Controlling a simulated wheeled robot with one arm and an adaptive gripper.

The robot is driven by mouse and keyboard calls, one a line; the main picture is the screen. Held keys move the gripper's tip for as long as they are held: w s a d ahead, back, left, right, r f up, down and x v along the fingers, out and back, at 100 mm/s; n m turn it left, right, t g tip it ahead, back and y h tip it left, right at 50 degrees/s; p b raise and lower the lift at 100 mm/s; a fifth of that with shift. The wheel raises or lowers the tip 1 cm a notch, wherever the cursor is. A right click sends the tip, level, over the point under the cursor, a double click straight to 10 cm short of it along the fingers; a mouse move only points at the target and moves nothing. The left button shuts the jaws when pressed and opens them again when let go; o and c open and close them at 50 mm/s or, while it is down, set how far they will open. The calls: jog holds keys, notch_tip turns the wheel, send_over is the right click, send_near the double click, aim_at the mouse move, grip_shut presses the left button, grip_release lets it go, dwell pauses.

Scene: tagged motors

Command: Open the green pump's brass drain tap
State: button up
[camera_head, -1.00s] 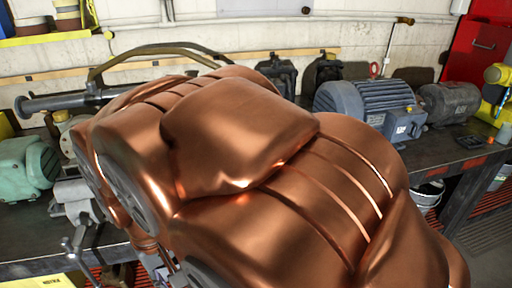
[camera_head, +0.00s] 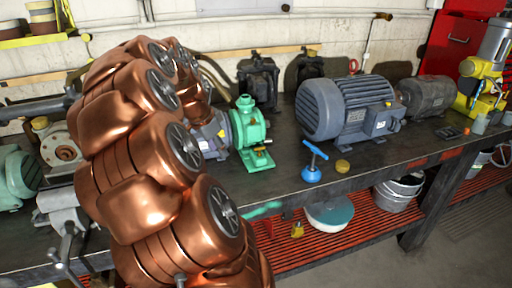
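The green pump (camera_head: 250,128) stands on the bench right of centre of my copper arm, joined on its left to a grey motor (camera_head: 212,138). A small brass piece (camera_head: 261,154) shows low on the pump's front, above its green base; it looks like the drain tap, but its handle position is too small to tell. My copper arm covers the left middle of the view and hides part of the grey motor. My gripper does not show; its state and its distance from the tap are hidden.
A blue T-handled piece (camera_head: 313,164) and a yellow disc (camera_head: 343,166) lie on the bench (camera_head: 290,192) right of the pump. A large blue-grey motor (camera_head: 346,108) stands behind them. A vise (camera_head: 62,208) and a pale green motor (camera_head: 16,177) are at left.

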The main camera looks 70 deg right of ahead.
aim_at(256, 149)
jog(key=s+d+f+m, duration=0.1)
jog(key=s+d+m, duration=0.15)
jog(key=d, duration=0.35)
jog(key=s+d+f+m, duration=0.1)
jog(key=s+d+m, duration=0.15)
jog(key=d, duration=0.45)
jog(key=shift+g+h, duration=0.4)
jog(key=shift+w+p+x, duration=0.2)
jog(key=shift+p+x, duration=0.5)
jog(key=shift+x, duration=1.1)
jog(key=shift+w+p+x, duration=0.15)
jog(key=shift+p+x, duration=0.55)
jog(key=shift+x, duration=1.05)
jog(key=shift+f, duration=0.1)
